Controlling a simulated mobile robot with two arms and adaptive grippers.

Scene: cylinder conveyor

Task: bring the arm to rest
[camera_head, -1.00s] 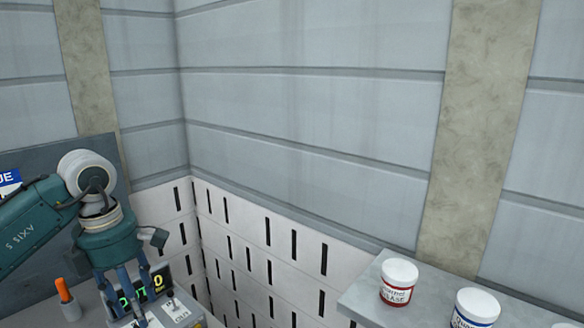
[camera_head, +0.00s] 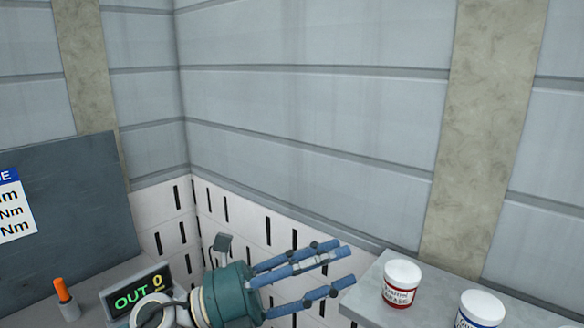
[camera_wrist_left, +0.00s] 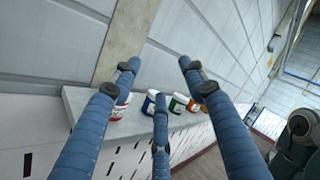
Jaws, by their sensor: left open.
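My left gripper (camera_head: 335,268) is in the lower middle of the head view, its blue fingers spread and pointing right. It is open, with nothing between the fingers. In the left wrist view the same gripper (camera_wrist_left: 155,85) has its fingers apart, with the shelf and jars beyond them. The fingertips are close to the left end of the grey shelf (camera_head: 362,298) in the head view; I cannot tell the exact gap. My right gripper is not in view.
A jar with a red label (camera_head: 401,284) and one with a blue label (camera_head: 478,312) stand on the shelf. Further jars (camera_wrist_left: 178,103) show in the left wrist view.

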